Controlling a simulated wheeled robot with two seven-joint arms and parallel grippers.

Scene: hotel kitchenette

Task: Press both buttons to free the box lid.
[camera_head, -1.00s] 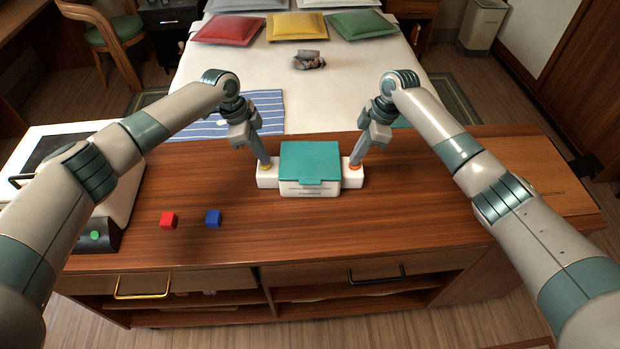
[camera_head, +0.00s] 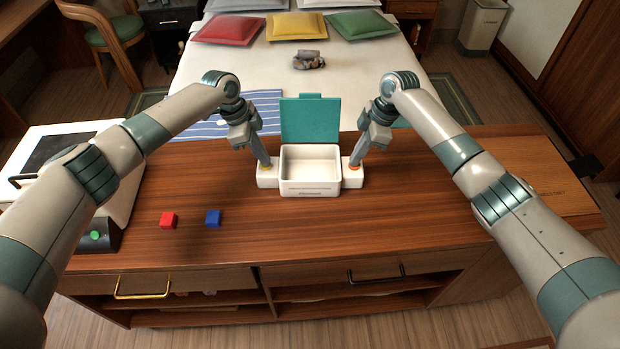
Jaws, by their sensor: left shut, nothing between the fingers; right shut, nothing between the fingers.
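The white box (camera_head: 311,189) stands on the wooden counter, and its inside looks empty. Its teal lid (camera_head: 311,121) stands upright at the back, open. The left button (camera_head: 265,168), yellow, is on a white block at the box's left side. The right button (camera_head: 355,167), orange, is on a matching block at the right side. My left gripper (camera_head: 265,163) is shut and points down with its tip at the yellow button. My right gripper (camera_head: 356,162) is shut with its tip at the orange button. The tips partly cover both buttons.
A device with a green button (camera_head: 95,235) stands at the far left. The counter in front of the box is clear.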

